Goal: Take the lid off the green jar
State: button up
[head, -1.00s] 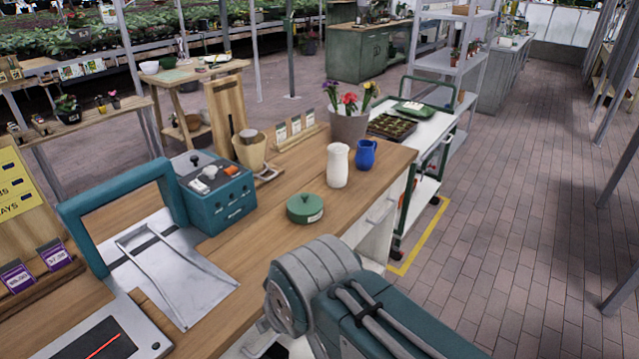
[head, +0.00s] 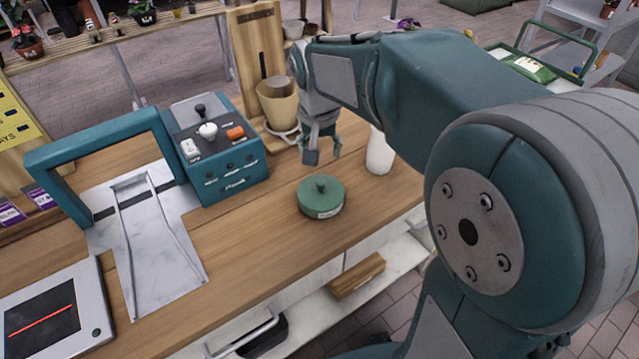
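The green jar (head: 322,207) is a low round pot standing on the wooden counter, with a pale label on its front. Its green lid (head: 320,187) with a small knob sits on top of it. My gripper (head: 322,160) is above and just behind the jar, pointing down, with its two fingers apart and nothing between them. It does not touch the lid. My arm covers much of the right side of the view.
A white vase (head: 379,152) stands right of the jar, partly behind my arm. A teal control box (head: 215,150) is to the left, with a beige cup (head: 280,103) behind. The wooden counter (head: 245,240) is bare left and in front of the jar.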

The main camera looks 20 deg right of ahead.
send_over(321, 182)
jog(key=f, duration=0.5)
jog(key=shift+w+a, duration=0.1)
jog(key=shift+a, duration=0.25)
jog(key=shift+d+f, duration=0.25)
jog(key=shift+f, duration=0.4)
jog(key=f, duration=0.4)
jog(key=shift+d+f, duration=0.2)
jog(key=shift+f, duration=0.1)
jog(key=shift+a+f, duration=0.2)
jog(key=shift+d, duration=0.1)
grip_shut()
